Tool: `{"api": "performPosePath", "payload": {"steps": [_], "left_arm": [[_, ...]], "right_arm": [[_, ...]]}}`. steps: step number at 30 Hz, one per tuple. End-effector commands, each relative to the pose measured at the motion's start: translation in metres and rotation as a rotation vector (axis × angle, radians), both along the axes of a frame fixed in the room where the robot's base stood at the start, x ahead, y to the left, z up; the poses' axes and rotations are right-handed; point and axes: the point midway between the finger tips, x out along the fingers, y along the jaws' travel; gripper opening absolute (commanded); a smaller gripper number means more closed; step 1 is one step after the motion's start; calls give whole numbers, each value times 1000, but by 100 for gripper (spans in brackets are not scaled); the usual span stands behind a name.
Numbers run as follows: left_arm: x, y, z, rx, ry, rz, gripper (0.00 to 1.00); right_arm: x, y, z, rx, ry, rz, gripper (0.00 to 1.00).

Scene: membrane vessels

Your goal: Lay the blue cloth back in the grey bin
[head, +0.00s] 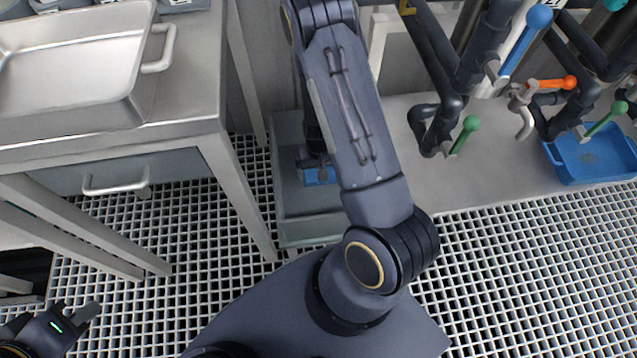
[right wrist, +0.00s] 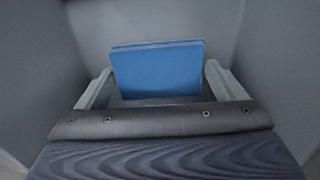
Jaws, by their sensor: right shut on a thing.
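The grey bin (head: 309,232) stands on the floor grating beside the steel table, and my right arm reaches down into it. The blue cloth (head: 321,177) shows inside the bin, at the end of my right gripper (head: 314,163). In the right wrist view the cloth (right wrist: 158,70) is a flat folded blue rectangle between the two fingers of my right gripper (right wrist: 160,88), which is shut on it. Grey bin walls (right wrist: 35,70) surround it. Whether the cloth touches the bin floor I cannot tell. My left gripper (head: 77,308) is open and empty at the lower left, over the grating.
A steel table (head: 185,85) with a metal tray (head: 75,65) stands left of the bin. Dark pipes with coloured valve handles (head: 467,130) rise at the right. A blue tray (head: 592,155) lies at the far right. The grating at the lower right is clear.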

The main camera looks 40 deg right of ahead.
Motion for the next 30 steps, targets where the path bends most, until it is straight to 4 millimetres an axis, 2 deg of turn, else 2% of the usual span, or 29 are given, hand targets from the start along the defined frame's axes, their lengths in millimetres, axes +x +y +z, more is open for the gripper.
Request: {"api": "performPosePath", "payload": {"steps": [1, 5, 12, 24, 25, 27, 30], "left_arm": [[0, 0, -7, 0, 0, 0, 0], [0, 0, -11, 0, 0, 0, 0], [0, 0, -31, 0, 0, 0, 0], [0, 0, -33, 0, 0, 0, 0], [0, 0, -33, 0, 0, 0, 0], [0, 0, -32, 0, 0, 0, 0], [0, 0, -32, 0, 0, 0, 0]], "right_arm": [[0, 0, -11, 0, 2, 0, 72], [0, 0, -22, -1, 0, 0, 72], [0, 0, -60, -1, 0, 0, 72], [0, 0, -65, 0, -1, 1, 72], [0, 0, -65, 0, -1, 1, 91], [0, 0, -64, 0, -1, 1, 100], [0, 0, -64, 0, -1, 1, 100]]}}
